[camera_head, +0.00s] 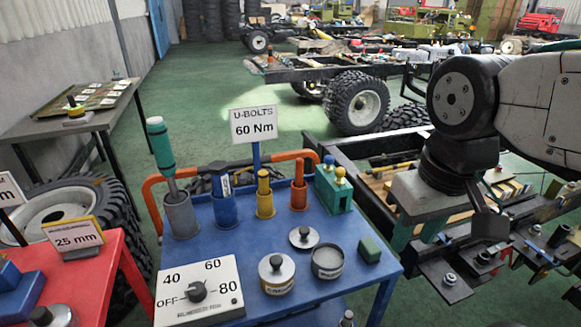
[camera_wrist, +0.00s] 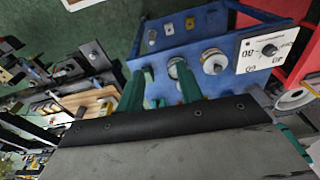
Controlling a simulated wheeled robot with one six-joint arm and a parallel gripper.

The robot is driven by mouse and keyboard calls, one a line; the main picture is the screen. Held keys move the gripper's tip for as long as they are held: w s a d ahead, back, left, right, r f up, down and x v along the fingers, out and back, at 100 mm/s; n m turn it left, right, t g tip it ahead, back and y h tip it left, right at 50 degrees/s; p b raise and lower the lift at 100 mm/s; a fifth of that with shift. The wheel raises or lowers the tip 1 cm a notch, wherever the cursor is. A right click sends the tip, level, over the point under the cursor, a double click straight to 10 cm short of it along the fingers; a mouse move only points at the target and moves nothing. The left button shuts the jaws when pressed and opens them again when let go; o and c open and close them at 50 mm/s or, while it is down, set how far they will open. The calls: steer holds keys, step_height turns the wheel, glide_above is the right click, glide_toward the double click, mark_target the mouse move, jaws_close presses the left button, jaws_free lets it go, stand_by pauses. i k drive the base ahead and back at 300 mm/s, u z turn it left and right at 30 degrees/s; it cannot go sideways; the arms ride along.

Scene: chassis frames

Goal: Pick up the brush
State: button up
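I cannot make out for certain which item is the brush. Upright tools stand in holders at the back of the blue table (camera_head: 215,270): a teal-handled one (camera_head: 160,143) in a grey cup (camera_head: 181,215), a blue one (camera_head: 225,184), a yellow one (camera_head: 263,182) and an orange one (camera_head: 299,173). Their lower ends are hidden in the holders. My gripper (camera_head: 416,235) hangs right of the table, over the chassis frame. In the wrist view my gripper (camera_wrist: 163,74) shows two green fingers apart, with nothing visible held between them.
On the table are a labelled tin (camera_head: 277,275), an open tin (camera_head: 327,262), a lid (camera_head: 304,237), a green block (camera_head: 370,249) and a dial box (camera_head: 198,293). A U-bolts sign (camera_head: 253,122) rises behind. A red table (camera_head: 95,275) stands left; the chassis frame (camera_head: 360,145) lies right.

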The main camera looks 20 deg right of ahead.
mark_target(300, 162)
steer(key=i, duration=0.3)
steer(key=u, duration=1.15)
steer(key=k, duration=0.25)
steer(key=z, duration=1.05)
steer(key=i, duration=0.5)
